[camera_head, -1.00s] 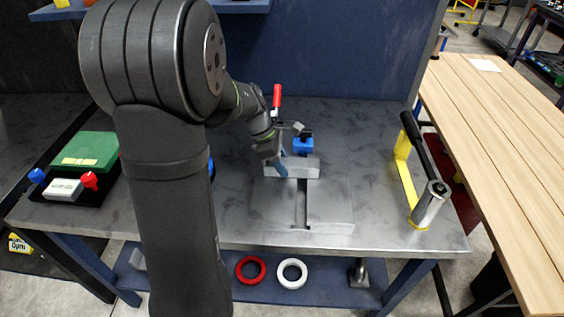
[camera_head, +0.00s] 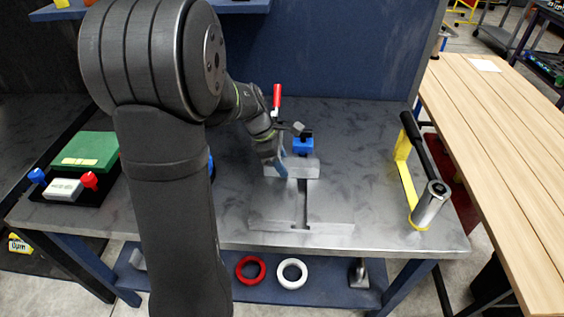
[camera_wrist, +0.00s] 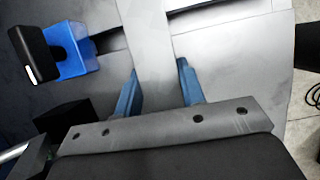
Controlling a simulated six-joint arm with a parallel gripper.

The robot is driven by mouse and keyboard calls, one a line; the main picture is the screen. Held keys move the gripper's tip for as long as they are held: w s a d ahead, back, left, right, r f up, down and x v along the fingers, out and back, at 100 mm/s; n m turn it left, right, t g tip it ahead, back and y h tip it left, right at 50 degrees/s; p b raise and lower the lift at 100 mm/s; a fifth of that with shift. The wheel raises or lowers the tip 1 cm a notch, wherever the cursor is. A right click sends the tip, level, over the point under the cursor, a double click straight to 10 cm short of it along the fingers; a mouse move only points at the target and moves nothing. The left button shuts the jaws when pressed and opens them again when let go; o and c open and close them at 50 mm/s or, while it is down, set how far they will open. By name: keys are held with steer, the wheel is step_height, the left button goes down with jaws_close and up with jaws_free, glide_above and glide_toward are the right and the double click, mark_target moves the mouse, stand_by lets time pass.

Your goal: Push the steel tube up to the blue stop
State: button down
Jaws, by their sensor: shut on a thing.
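The steel tube (camera_head: 303,170) is a light grey bar lying across the slotted plate (camera_head: 330,208), just in front of the blue stop (camera_head: 303,146). In the wrist view the tube (camera_wrist: 150,40) runs between the two blue fingers of my gripper (camera_wrist: 160,88). My gripper (camera_head: 281,167) is shut on the tube near its left part in the head view. In the wrist view the blue stop (camera_wrist: 72,52) is left of the tube, and a strip of plate and dark slot shows between them. The fingers partly hide the tube in the head view.
A red-handled clamp (camera_head: 277,96) stands behind the tube. A black tray with a green box (camera_head: 86,150) is at the left. A yellow bracket with a black handle (camera_head: 407,180) stands at the right.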

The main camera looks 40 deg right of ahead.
steer(key=shift+w+d, duration=0.1)
steer(key=shift+w+d, duration=0.15)
steer(key=shift+s+a, duration=0.2)
stand_by(0.3)
steer(key=shift+c, duration=1.9)
jaws_free()
